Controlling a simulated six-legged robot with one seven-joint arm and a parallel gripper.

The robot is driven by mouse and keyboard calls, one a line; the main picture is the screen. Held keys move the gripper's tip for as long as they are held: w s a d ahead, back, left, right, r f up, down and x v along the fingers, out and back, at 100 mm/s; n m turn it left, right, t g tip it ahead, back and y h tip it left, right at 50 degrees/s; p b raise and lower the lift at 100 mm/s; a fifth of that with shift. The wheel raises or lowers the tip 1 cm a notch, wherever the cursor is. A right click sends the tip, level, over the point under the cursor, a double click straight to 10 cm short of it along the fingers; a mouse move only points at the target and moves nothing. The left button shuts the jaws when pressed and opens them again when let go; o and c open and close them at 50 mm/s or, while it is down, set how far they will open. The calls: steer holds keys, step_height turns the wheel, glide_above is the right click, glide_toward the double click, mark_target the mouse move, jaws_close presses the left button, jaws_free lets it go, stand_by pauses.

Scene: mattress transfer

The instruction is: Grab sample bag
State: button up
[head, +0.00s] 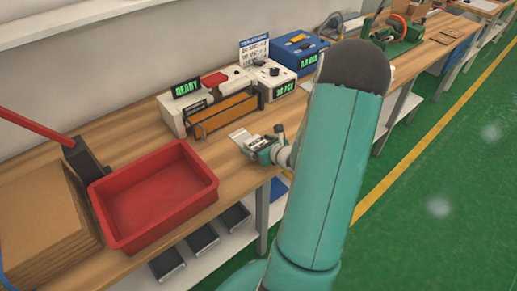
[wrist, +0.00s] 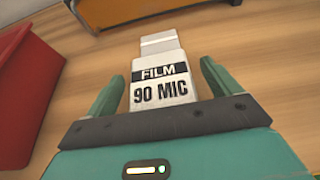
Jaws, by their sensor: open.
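A flat pale bag (wrist: 160,42) with a black and white label reading "FILM 90 MIC" shows in the wrist view. Its labelled part lies between the fingers of my gripper (wrist: 162,72), and its pale end reaches beyond the fingertips. The fingers are open, with a gap on each side of the label. In the head view the pale end of the bag (head: 239,136) is on the wooden bench, and my gripper (head: 260,146) is low over the bench's front edge. My palm borders the near end of the bag.
A red tray (head: 160,194) stands left of my gripper; it also shows in the wrist view (wrist: 22,95). A white and orange machine with a "READY" display (head: 186,88) stands behind. A blue box (head: 297,47) is further right. Cardboard (head: 40,225) lies far left.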

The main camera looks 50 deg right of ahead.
steer(key=c, duration=1.2)
